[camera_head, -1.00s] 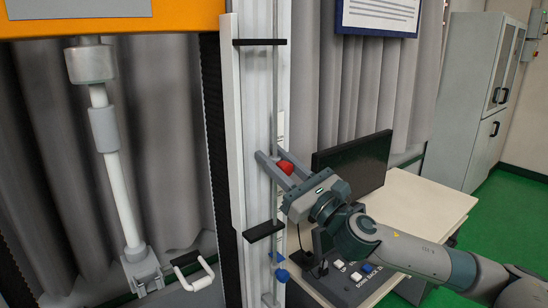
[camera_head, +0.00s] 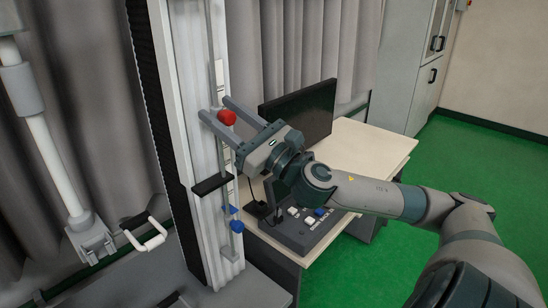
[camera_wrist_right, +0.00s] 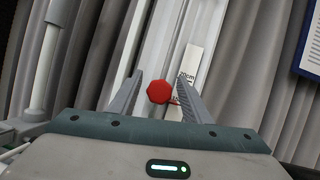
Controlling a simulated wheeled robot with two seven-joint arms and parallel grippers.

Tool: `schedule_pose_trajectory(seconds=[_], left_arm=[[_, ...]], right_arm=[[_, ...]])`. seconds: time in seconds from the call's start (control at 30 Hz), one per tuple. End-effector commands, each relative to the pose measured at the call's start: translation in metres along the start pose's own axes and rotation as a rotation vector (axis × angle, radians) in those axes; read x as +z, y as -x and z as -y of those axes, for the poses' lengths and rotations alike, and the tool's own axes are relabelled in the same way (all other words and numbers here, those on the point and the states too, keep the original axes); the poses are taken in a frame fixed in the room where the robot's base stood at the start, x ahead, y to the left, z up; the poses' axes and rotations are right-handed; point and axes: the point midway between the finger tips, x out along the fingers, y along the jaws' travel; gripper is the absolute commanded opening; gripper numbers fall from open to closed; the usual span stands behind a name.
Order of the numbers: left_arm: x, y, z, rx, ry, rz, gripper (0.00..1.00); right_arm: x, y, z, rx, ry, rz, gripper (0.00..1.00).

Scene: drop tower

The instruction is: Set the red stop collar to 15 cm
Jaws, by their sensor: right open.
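The red stop collar (camera_head: 227,117) sits on the thin vertical rod at the front of the tower column (camera_head: 180,90). My right gripper (camera_head: 213,108) is open, with its two fingers at the height of the collar. In the right wrist view the red collar (camera_wrist_right: 159,91) lies between the two open fingers (camera_wrist_right: 158,88), with visible gaps on both sides. A white scale strip (camera_wrist_right: 190,72) with a "20cm" mark stands just right of the collar there; a lower mark is partly hidden by the finger. My left gripper is not in view.
A black bracket (camera_head: 212,184) juts from the column below the gripper, with blue collars (camera_head: 236,226) near the rod's lower end. A control box (camera_head: 300,228) and a monitor (camera_head: 300,112) stand on the desk (camera_head: 368,146) to the right. Green floor lies beyond.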

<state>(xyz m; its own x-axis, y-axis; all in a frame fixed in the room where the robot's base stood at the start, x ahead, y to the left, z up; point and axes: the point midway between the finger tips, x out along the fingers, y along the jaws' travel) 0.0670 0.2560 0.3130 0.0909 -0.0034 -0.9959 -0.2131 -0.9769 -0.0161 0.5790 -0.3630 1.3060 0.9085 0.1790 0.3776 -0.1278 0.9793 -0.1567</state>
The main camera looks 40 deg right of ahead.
Motion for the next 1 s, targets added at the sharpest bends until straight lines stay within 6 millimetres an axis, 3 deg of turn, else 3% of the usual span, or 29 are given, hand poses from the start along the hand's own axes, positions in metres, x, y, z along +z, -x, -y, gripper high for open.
schedule_pose_trajectory(seconds=[0.17,0.4,0.5,0.8,1.0], left_arm=[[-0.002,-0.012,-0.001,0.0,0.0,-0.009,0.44],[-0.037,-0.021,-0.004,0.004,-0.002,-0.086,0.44],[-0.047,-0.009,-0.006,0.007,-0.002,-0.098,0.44],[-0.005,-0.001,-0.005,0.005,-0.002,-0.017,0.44],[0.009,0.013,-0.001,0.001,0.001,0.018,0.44]], right_arm=[[-0.004,0.018,-0.001,0.002,0.001,-0.003,0.44],[-0.004,0.037,-0.002,0.004,0.0,-0.002,0.44],[0.001,0.04,-0.001,0.003,-0.004,-0.002,0.44],[0.001,0.057,-0.001,0.003,-0.005,-0.001,0.44],[0.003,0.07,0.0,0.001,-0.009,0.0,0.44]])
